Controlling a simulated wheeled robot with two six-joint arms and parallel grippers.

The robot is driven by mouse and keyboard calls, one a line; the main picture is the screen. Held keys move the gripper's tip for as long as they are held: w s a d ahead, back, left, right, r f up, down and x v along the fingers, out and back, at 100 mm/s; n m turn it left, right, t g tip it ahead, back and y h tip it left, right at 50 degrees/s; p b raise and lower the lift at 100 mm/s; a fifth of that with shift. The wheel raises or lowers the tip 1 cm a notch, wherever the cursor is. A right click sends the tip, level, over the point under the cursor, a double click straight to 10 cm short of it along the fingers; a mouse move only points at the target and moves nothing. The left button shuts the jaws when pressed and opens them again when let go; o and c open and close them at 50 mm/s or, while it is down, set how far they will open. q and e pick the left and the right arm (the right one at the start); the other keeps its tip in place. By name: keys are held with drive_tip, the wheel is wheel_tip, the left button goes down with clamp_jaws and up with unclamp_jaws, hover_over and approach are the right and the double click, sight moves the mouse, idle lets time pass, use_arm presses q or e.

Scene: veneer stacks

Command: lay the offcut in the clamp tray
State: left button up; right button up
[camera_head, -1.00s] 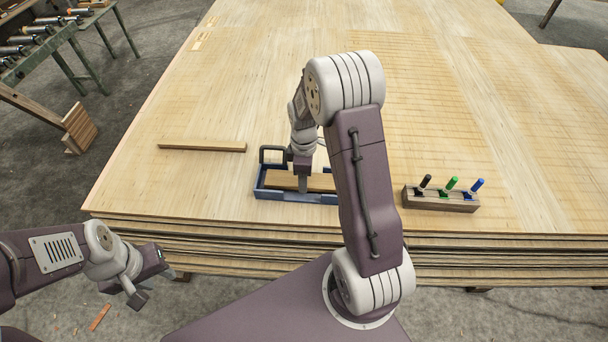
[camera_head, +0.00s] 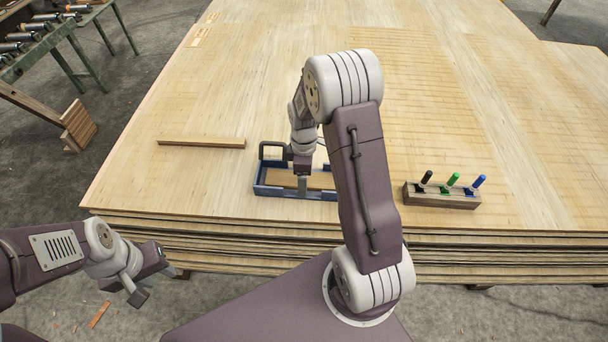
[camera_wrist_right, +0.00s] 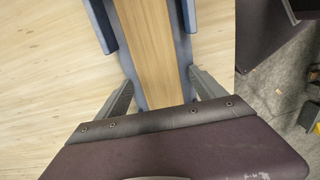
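A blue clamp tray (camera_head: 262,190) with a dark handle lies near the front edge of the veneer stack. A flat light-wood piece, which looks like the offcut (camera_head: 322,181), lies inside it; it also shows in the right wrist view (camera_wrist_right: 150,50). My right gripper (camera_head: 303,186) points down at the tray. In the right wrist view its fingers (camera_wrist_right: 163,85) are apart on either side of the wood, with blue tray visible between the wood and the right finger. My left gripper (camera_head: 153,283) is open and empty, off the stack's front left corner.
A wooden strip (camera_head: 202,142) lies left of and behind the tray. A wooden block (camera_head: 440,200) with black, green and blue handled tools stands to the right. The stack top (camera_head: 450,90) is otherwise mostly clear. A green rack (camera_head: 75,35) stands far left.

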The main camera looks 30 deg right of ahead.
sight(296, 183)
drive_tip(key=shift+r, duration=0.15)
wheel_tip(296, 183, up, 9)
drive_tip(key=p, duration=0.3)
idle(0.6)
drive_tip(key=s+a+m+t, duration=0.1)
drive_tip(key=s+a+m, duration=0.7)
drive_tip(key=s+m, duration=0.4)
wheel_tip(296, 183, up, 15)
drive_tip(key=p, duration=1.4)
drive_tip(key=shift+s+d, duration=0.2)
drive_tip(key=shift+s, duration=0.15)
